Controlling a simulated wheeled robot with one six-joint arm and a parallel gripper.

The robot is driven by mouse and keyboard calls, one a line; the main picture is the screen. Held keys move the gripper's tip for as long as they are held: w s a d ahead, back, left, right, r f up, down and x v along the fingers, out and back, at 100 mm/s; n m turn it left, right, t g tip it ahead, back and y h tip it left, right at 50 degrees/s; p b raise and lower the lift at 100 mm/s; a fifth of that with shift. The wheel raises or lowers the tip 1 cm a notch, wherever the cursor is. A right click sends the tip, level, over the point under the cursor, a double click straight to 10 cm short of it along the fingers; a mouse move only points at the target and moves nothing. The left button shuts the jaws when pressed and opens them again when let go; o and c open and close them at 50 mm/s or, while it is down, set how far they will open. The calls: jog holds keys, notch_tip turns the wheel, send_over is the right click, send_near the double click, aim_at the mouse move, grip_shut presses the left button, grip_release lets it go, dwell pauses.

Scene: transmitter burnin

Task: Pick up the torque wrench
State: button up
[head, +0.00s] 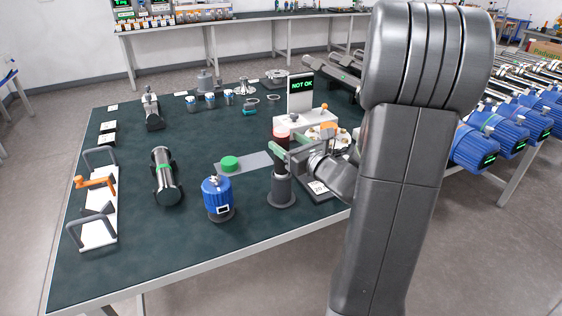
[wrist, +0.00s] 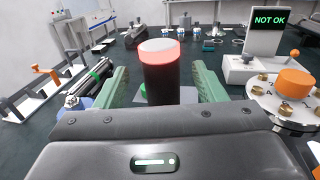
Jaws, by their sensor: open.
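A dark upright cylinder (head: 282,189) stands on a round black base at the front of the table. It has a pale top with a red band, and no other thing in view looks more like the torque wrench, though I cannot be sure. It also shows in the wrist view (wrist: 165,80), centred between the jaws. My gripper (head: 279,150) has green fingers and is open. In the wrist view, my gripper (wrist: 161,82) has one finger on each side of the cylinder, with visible gaps. The cylinder's lower part is hidden there.
A blue canister (head: 217,198) and a green button on a grey plate (head: 245,165) stand left of the cylinder. A "NOT OK" display (head: 301,92) stands behind it. A dial plate with an orange knob (wrist: 294,82) is close on the right. The table's front edge is near.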

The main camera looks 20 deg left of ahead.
jog(key=x, duration=0.5)
jog(key=shift+w+a+f, duration=0.15)
jog(key=c, duration=1)
jog(key=shift+c, duration=0.6)
